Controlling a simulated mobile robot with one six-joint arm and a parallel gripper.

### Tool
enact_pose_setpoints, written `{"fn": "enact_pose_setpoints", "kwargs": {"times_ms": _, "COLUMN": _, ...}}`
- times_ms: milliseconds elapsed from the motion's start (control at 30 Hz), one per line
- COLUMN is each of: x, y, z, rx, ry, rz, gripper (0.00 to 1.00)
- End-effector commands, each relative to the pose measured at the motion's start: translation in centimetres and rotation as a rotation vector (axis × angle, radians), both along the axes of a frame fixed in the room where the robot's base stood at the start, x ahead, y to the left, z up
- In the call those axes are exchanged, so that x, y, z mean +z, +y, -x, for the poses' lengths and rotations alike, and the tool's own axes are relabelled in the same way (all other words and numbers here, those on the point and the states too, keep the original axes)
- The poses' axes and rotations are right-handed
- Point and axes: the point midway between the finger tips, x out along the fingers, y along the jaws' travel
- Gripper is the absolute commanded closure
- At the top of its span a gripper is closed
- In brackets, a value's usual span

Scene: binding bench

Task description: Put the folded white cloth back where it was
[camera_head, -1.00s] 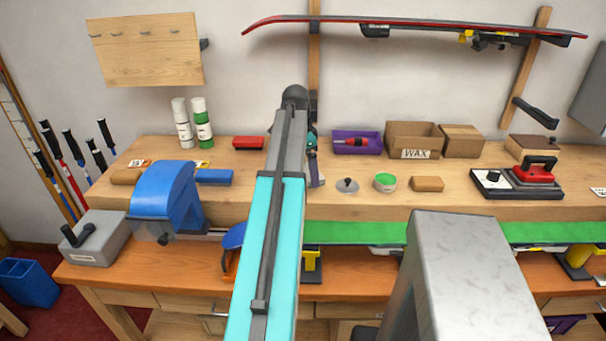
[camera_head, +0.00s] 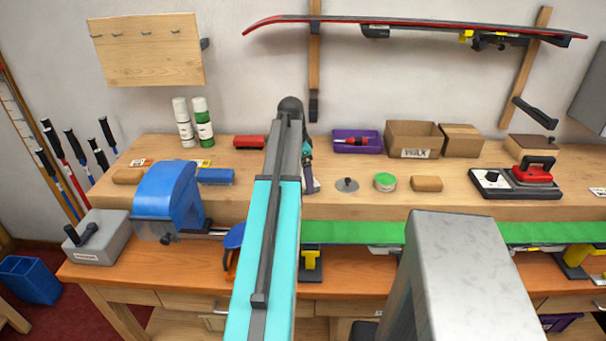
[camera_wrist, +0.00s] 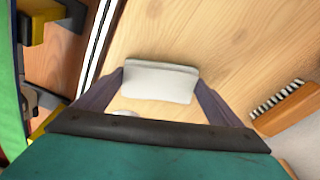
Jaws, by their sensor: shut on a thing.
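The folded white cloth (camera_wrist: 160,78) lies between the two fingers of my gripper (camera_wrist: 160,88) in the wrist view. The gripper is shut on it, one finger at each end. Pale wooden bench top shows around the cloth; I cannot tell whether the cloth touches it. In the head view my gripper (camera_head: 308,176) is over the front part of the raised wooden shelf, partly hidden by my arm. A small white bit of the cloth (camera_head: 316,185) shows beside it.
A grey disc with a knob (camera_head: 347,185), a green-topped tin (camera_head: 385,181) and a tan block (camera_head: 426,184) stand right of the gripper. A blue brush (camera_head: 215,177) lies to the left.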

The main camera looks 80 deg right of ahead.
Motion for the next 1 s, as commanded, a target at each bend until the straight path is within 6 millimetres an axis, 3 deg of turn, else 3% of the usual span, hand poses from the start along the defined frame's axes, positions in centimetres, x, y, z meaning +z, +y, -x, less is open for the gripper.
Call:
{"fn": "enact_pose_setpoints", "kwargs": {"times_ms": 467, "x": -0.45, "y": -0.01, "z": 0.06, "rx": -0.001, "ry": 0.000, "rz": 0.000, "gripper": 0.29}}
{"fn": "enact_pose_setpoints", "kwargs": {"times_ms": 500, "x": -0.44, "y": -0.02, "z": 0.06, "rx": -0.001, "ry": 0.000, "rz": 0.000, "gripper": 0.08}}
{"fn": "enact_pose_setpoints", "kwargs": {"times_ms": 567, "x": -0.42, "y": -0.03, "z": 0.07, "rx": -0.001, "ry": 0.000, "rz": 0.000, "gripper": 0.00}}
{"fn": "enact_pose_setpoints", "kwargs": {"times_ms": 1000, "x": 0.25, "y": -0.04, "z": 0.03, "rx": -0.001, "ry": -0.001, "rz": 0.001, "gripper": 0.00}}
